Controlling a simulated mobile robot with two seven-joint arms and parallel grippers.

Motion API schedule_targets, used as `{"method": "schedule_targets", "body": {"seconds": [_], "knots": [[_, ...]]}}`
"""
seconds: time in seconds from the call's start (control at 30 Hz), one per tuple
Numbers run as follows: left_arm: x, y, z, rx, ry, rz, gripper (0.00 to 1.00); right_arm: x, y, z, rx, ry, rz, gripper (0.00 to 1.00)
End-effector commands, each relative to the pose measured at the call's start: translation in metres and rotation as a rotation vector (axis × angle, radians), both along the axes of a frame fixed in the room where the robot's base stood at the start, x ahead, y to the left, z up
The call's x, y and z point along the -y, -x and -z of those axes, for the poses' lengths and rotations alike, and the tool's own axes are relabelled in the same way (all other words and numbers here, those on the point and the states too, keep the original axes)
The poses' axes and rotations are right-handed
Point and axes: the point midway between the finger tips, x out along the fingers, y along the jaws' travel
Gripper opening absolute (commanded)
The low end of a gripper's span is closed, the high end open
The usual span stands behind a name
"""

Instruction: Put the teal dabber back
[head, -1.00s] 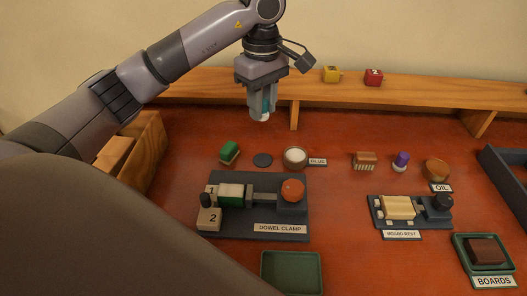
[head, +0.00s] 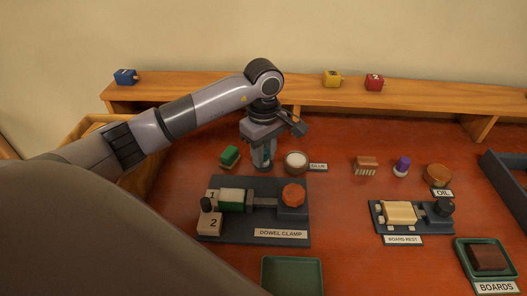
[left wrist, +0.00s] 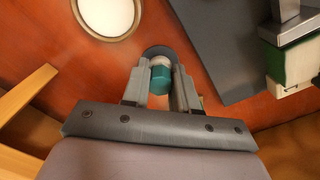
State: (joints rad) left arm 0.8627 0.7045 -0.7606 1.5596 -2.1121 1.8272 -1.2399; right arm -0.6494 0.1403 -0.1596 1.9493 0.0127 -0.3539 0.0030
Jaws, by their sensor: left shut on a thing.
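My left gripper (head: 262,165) is shut on the teal dabber (left wrist: 159,82) and points down just left of the glue pot (head: 296,159). The dabber has a teal body and a pale lower end. In the left wrist view, the dabber sits between the fingers of my left gripper (left wrist: 160,75), with a dark round disc (left wrist: 157,50) directly beyond its pale end. I cannot tell whether the dabber touches the disc. In the head view the gripper mostly hides the disc and dabber. My right gripper is not in view.
A green block (head: 230,155) stands close left of the gripper. The dowel clamp (head: 250,215) lies just in front. A brush (head: 366,164), purple-topped item (head: 402,165) and oil pot (head: 437,174) stand to the right. A wooden shelf (head: 420,101) runs behind.

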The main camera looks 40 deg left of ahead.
Motion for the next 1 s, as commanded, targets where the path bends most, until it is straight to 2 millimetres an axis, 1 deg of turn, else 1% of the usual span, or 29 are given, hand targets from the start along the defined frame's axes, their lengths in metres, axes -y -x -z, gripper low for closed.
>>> {"method": "schedule_targets", "body": {"seconds": [0.2, 0.23, 0.27, 0.3, 0.57, 0.7, 0.77, 0.87, 1.0], "knots": [[0.000, 0.000, 0.005, -0.001, -0.001, 0.000, 0.00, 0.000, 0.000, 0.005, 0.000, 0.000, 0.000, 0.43], [0.000, 0.000, 0.003, -0.001, -0.001, 0.000, 0.38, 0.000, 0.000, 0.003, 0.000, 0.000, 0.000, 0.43], [0.000, 0.000, 0.003, -0.001, -0.001, 0.000, 0.47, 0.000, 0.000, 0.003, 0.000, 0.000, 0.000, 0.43], [0.000, 0.000, 0.003, -0.001, -0.001, 0.000, 0.53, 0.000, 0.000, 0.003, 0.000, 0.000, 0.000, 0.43], [0.000, 0.000, 0.002, -0.001, 0.000, 0.000, 0.53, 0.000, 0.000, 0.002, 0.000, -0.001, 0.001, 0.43], [0.000, 0.000, -0.004, 0.001, 0.000, 0.000, 0.53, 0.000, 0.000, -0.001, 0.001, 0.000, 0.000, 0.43], [0.000, -0.001, -0.012, 0.003, -0.001, 0.000, 0.53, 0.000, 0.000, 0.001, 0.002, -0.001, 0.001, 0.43], [-0.001, -0.001, -0.031, 0.006, -0.002, -0.001, 0.53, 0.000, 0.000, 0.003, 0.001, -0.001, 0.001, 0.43], [-0.001, -0.001, -0.063, 0.006, -0.002, -0.001, 0.53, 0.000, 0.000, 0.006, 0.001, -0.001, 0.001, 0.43]]}}
